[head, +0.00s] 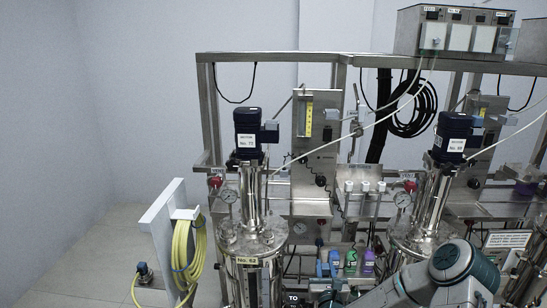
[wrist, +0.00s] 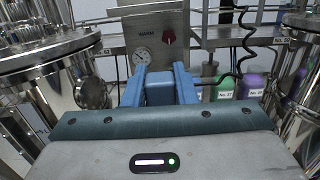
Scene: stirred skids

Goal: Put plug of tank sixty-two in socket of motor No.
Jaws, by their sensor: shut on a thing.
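Tank No. 62 (head: 255,275) is the steel vessel left of centre in the head view, with its number on a label. On its column stands a dark blue motor (head: 247,122) with a white label that seems to read No. 73. A second dark blue motor (head: 453,132) stands on the right tank; its number is hard to read. In the wrist view my gripper (wrist: 159,82) has its blue fingers shut on a blue block-like thing (wrist: 160,92). Whether this is the plug, I cannot tell.
A yellow hose or cable coil (head: 188,250) hangs on a white post (head: 160,225) at left, with a dark connector (head: 144,272) beside it. Green (wrist: 226,86) and purple (wrist: 252,84) bottles stand right of my gripper.

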